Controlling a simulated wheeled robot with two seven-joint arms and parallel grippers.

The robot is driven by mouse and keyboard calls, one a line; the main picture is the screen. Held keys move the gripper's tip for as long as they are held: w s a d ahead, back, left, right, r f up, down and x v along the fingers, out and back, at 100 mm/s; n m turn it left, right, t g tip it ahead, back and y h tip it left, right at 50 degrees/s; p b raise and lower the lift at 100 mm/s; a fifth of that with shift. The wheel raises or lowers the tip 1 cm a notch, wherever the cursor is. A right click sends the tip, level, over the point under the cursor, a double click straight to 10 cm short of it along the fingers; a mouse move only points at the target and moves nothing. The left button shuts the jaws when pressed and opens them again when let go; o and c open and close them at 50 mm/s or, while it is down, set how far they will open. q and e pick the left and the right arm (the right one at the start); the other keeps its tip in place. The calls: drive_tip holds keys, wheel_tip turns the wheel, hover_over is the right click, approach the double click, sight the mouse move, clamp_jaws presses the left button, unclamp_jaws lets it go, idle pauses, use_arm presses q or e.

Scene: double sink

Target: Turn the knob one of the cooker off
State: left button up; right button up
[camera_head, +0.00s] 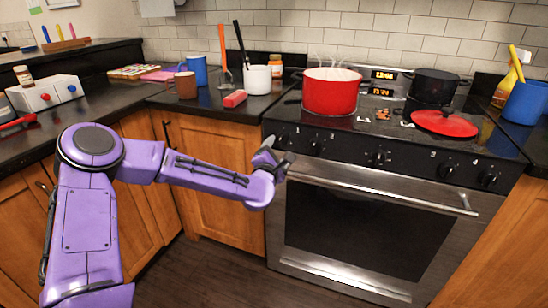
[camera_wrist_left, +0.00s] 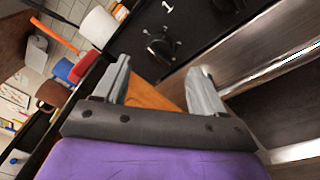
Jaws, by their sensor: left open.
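The cooker (camera_head: 375,215) stands at the right with a row of black knobs along its front panel. Knob one (camera_wrist_left: 161,47) is a round black knob beside a white "1" on the panel; its pointer setting is hard to read. My left gripper (camera_head: 279,150) is in front of the panel's left end, close to knob one, and partly covers it in the head view. In the left wrist view the open gripper (camera_wrist_left: 163,68) has its two grey fingers apart and empty. Knob one lies just beyond the fingertips, apart from them. My right gripper is not in view.
A steaming red pot (camera_head: 331,92) and a dark pot (camera_head: 434,86) stand on the cooktop, with a red lid (camera_head: 444,123) in front. The oven handle (camera_head: 385,187) runs just below the panel. Mugs and a utensil holder (camera_head: 257,79) stand on the left counter.

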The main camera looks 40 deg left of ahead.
use_arm(q)
drive_tip(key=v, duration=0.4)
drive_tip(key=shift+s, duration=0.3)
drive_tip(key=s+d+f+m+g+h+p, duration=0.25)
drive_tip(key=s+d+f+m, duration=0.2)
drive_tip(key=f+m, duration=0.3)
drive_tip(key=s+d+f+m+g+h+p, duration=0.1)
drive_tip(key=s+d+f+m+g, duration=0.25)
drive_tip(key=s+f+m, duration=0.4)
drive_tip(key=s+f+m+g+p, duration=0.2)
drive_tip(key=s+f, duration=0.4)
drive_tip(key=s, duration=0.6)
drive_tip(key=s+f+m+g+p, duration=0.3)
drive_tip(key=s+f+m+g, duration=0.2)
drive_tip(key=s, duration=0.8)
wheel_tip(320, 180, down, 2)
drive_tip(key=shift+f+g+y, duration=0.1)
drive_tip(key=shift+g+y, duration=0.25)
drive_tip(key=shift+g, duration=0.05)
